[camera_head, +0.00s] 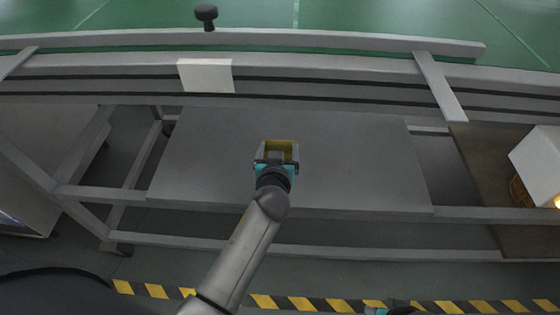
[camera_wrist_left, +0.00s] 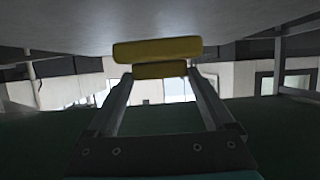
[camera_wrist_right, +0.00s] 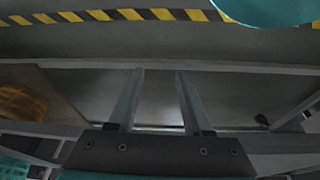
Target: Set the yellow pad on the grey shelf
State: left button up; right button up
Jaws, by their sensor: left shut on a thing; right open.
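The yellow pad (camera_head: 292,147) is at my left gripper (camera_head: 276,156), over the middle of the grey shelf (camera_head: 350,165). In the left wrist view the yellow pad (camera_wrist_left: 157,49) shows as two yellow bars at the fingertips, and the left gripper (camera_wrist_left: 160,78) is shut on it. A broad grey surface, which looks like the shelf (camera_wrist_left: 90,25), fills the top of that view close to the pad. I cannot tell whether they touch. My right gripper (camera_wrist_right: 160,76) is open and empty; its fingers point at a grey frame and panel.
A white box (camera_head: 205,75) is on the rail behind the shelf. Another white box (camera_head: 540,162) and a brown basket (camera_head: 519,192) stand at the right on a brown board (camera_head: 485,170). Grey frame bars border the shelf. Yellow-black floor tape (camera_head: 300,303) runs in front.

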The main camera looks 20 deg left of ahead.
pick_arm(q)
notch_tip(320, 180, down, 3)
jog(key=shift+f+b, duration=0.1)
jog(key=shift+b, duration=0.65)
jog(key=shift+f+b, duration=0.35)
jog(key=shift+f, duration=0.05)
notch_tip(320, 180, down, 2)
jog(key=shift+f+b, duration=0.1)
jog(key=shift+b, duration=0.6)
jog(key=shift+f, duration=0.15)
pick_arm(e)
notch_tip(320, 180, up, 9)
jog(key=t, duration=0.1)
jog(key=shift+w, duration=0.4)
jog(key=shift+a+t, duration=0.1)
jog(key=shift+t, duration=0.2)
pick_arm(q)
jog(key=shift+f+b, duration=0.2)
jog(key=shift+b, duration=0.1)
jog(key=o, duration=1.1)
pick_arm(e)
jog(key=shift+w+a+f+y, duration=0.2)
jog(key=shift+w+a+y, duration=0.05)
jog(key=shift+w+y, duration=0.1)
